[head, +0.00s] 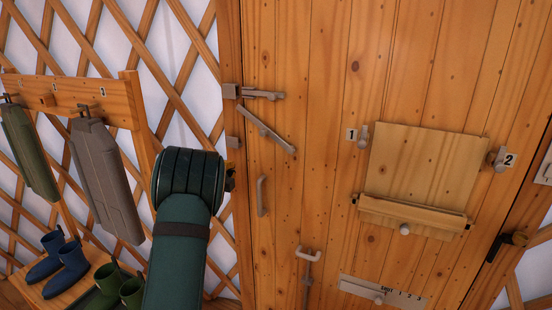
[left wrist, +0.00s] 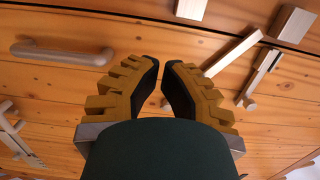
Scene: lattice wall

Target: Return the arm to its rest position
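My left arm (head: 180,255) rises from the bottom of the head view, dark green. Its wrist (head: 188,175) is in front of the left edge of the wooden door (head: 330,120). The wrist hides most of the left gripper in the head view. In the left wrist view the two fingers of my left gripper (left wrist: 161,66) show yellow toothed backs and black inner pads. Their tips nearly meet with a thin gap, and nothing is held between them. The door boards and fittings are beyond the tips. My right gripper is not in view.
The door carries a bolt (head: 262,94), slanted bar (head: 266,131), vertical handle (head: 262,196) and hinged panel (head: 425,165). At left are a coat rack (head: 75,98), a grey hanging item (head: 104,180), a green one (head: 30,150) and blue boots (head: 65,262).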

